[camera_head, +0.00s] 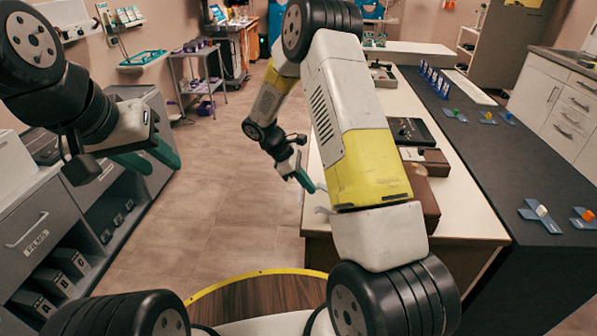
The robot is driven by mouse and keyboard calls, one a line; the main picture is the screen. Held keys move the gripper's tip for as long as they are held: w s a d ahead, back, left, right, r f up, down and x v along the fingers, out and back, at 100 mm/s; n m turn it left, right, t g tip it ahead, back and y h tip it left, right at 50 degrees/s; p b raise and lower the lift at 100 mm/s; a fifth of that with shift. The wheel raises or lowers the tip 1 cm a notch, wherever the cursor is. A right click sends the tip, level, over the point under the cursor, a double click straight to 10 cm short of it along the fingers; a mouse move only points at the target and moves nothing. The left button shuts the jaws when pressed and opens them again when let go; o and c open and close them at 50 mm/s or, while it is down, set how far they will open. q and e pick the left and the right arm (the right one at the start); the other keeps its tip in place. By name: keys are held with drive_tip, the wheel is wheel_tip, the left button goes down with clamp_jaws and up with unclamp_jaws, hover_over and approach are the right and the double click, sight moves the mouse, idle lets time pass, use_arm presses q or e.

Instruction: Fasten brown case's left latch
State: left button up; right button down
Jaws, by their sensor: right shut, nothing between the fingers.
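The brown case (427,208) lies on the pale worktop, and my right arm covers much of it. I cannot make out its left latch or whether that is fastened. My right gripper (309,186) has green fingers and is shut and empty at the worktop's left edge, left of the case. My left gripper (164,169) is far to the left, away from the case, above the floor in the picture. Its green fingers are spread apart, with nothing seen between them.
The pale worktop (466,218) adjoins a dark counter (500,170) carrying several small blue holders. A black device (410,131) lies behind the case. A grey cabinet (40,225) stands at the left. The floor (230,200) between cabinet and worktop is clear.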

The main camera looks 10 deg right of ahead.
sight(320, 185)
drive_tip(key=shift+d+r+y, duration=0.15)
drive_tip(key=shift+r+y, duration=0.15)
drive_tip(key=shift+y, duration=0.1)
drive_tip(key=shift+s+d+r+t+y, duration=0.1)
drive_tip(key=shift+d+r+t+y, duration=0.15)
drive_tip(key=shift+r+y, duration=0.3)
drive_tip(key=shift+s+d+r+t+y, duration=0.15)
drive_tip(key=shift+d+r+y, duration=0.2)
drive_tip(key=shift+y, duration=0.3)
drive_tip(key=d+y, duration=0.1)
drive_tip(key=d+r+t+y, duration=0.1)
drive_tip(key=y, duration=0.1)
drive_tip(key=r+y, duration=0.1)
drive_tip(key=shift+s+d+r+y, duration=0.1)
drive_tip(key=shift+s+d+y, duration=0.25)
drive_tip(key=shift+d+y, duration=0.05)
drive_tip(key=shift+a, duration=0.15)
drive_tip(key=shift+r, duration=0.15)
drive_tip(key=shift+r, duration=0.7)
drive_tip(key=shift+r, duration=0.1)
